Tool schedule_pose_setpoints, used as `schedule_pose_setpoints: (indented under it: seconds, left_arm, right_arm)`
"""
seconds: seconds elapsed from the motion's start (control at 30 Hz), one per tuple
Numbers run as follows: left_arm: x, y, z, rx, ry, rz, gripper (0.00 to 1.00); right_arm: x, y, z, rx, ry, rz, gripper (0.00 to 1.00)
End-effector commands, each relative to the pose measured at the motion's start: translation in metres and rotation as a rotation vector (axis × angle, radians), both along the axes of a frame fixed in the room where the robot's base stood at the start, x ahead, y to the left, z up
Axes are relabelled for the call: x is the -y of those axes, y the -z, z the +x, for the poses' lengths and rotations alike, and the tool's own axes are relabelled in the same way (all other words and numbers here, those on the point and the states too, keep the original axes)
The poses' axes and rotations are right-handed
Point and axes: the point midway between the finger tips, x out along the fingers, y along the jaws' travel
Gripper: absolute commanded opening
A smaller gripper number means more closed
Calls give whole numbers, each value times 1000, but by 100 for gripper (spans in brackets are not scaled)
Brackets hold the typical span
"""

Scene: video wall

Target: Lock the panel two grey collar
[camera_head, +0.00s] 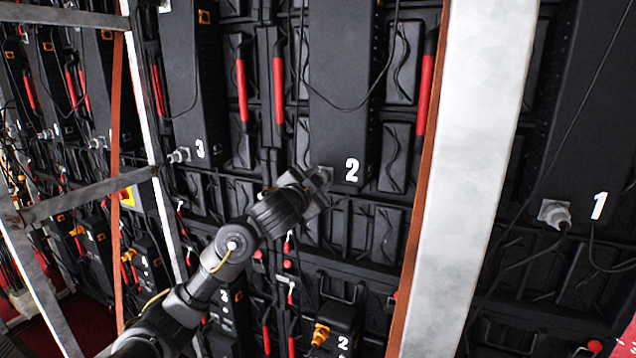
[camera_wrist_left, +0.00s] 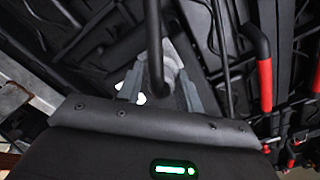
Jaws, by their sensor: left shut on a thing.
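The panel two grey collar (camera_head: 325,173) sits at the lower edge of the black panel box marked 2 (camera_head: 346,120). My left gripper (camera_head: 312,184) reaches up to it from below left and is shut on it, hiding most of the collar. In the left wrist view, the grey collar (camera_wrist_left: 170,62) lies between the two grey fingers of my left gripper (camera_wrist_left: 160,88). A dark cable (camera_wrist_left: 155,50) runs in front of the collar there. I cannot tell from these frames how far the collar is turned. My right gripper is not in view.
A broad pale upright beam (camera_head: 475,150) stands right of panel two. Metal scaffold bars (camera_head: 90,192) cross at the left. Similar grey collars show at panel 3 (camera_head: 180,155) and panel 1 (camera_head: 554,213). A yellow-orange plug (camera_head: 320,334) sits on a lower box marked 2.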

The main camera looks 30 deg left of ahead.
Motion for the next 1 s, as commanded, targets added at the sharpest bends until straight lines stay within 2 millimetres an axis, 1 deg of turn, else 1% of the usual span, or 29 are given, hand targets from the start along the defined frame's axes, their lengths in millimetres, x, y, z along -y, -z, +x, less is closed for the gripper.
schedule_pose_setpoints:
  seconds: [0.4,0.43,0.57,0.87,0.97,1.0]
  left_arm:
    - [0,0,0,-1,-1,10,13]
    - [0,0,0,-1,-1,10,40]
    - [0,0,0,-1,-1,9,57]
    - [0,0,-1,-1,1,8,58]
    - [1,0,-8,-1,3,9,58]
    - [1,-1,-14,0,2,8,58]
  right_arm:
    - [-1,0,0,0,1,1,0]
    - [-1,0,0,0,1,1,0]
    - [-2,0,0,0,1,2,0]
    - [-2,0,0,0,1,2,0]
    - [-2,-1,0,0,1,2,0]
    - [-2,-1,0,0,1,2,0]
